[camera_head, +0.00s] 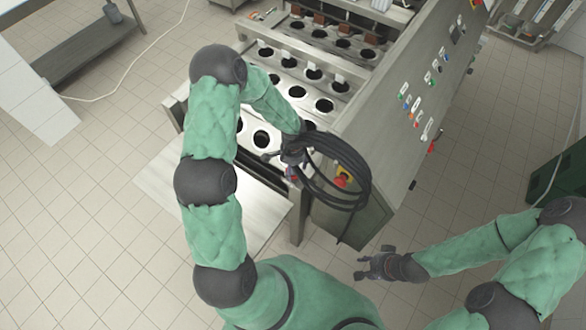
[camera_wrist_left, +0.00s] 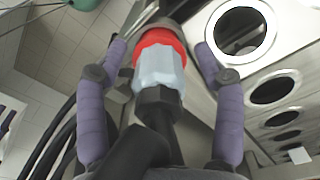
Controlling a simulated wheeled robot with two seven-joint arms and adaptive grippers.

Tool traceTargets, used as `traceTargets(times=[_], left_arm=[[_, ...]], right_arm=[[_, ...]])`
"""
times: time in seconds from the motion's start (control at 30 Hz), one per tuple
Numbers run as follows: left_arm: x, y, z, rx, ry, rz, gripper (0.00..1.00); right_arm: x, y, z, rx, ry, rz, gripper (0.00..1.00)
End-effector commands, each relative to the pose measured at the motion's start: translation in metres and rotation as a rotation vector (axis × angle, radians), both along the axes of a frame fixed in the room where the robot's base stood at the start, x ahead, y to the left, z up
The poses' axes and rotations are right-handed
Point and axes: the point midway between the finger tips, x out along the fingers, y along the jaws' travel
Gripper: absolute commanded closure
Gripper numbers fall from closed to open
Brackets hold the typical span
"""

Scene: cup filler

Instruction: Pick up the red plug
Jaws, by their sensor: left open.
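The red plug (camera_wrist_left: 160,62) has a red collar, a pale blue body and a black rear end with a dark cable. In the left wrist view it lies between the two purple-grey fingers of my left gripper (camera_wrist_left: 161,52), with a gap on either side. My left gripper (camera_head: 289,160) is open at the near corner of the cup-filling machine, where it mostly covers the plug in the head view. My right gripper (camera_head: 364,267) is empty and appears open over the floor at the lower right.
The steel machine (camera_head: 262,139) has rows of round cup holes and a sloped button panel (camera_head: 425,95). Coiled black cable (camera_head: 345,165) hangs at its corner, around a red stop button (camera_head: 342,181) on yellow. Tiled floor (camera_head: 80,230) is free at left.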

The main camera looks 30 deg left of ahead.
Motion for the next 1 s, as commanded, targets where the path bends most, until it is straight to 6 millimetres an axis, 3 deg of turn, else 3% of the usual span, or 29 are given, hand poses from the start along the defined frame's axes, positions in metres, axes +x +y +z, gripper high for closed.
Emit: traceTargets(times=[0.17,0.4,0.77,1.0], left_arm=[[0.0,0.0,0.0,0.0,0.0,0.0,0.35],[0.0,0.0,0.0,-0.001,0.001,0.0,0.99],[-0.001,-0.001,0.001,0.0,0.003,0.0,1.0],[0.0,0.0,0.018,0.001,-0.003,-0.001,1.0]], right_arm=[[0.0,0.0,0.0,0.0,0.0,0.0,0.6],[0.0,0.0,0.0,0.0,0.0,0.0,0.6],[0.0,0.0,-0.001,0.0,0.0,0.0,0.6],[0.0,0.0,-0.004,0.0,0.0,0.0,0.6]])
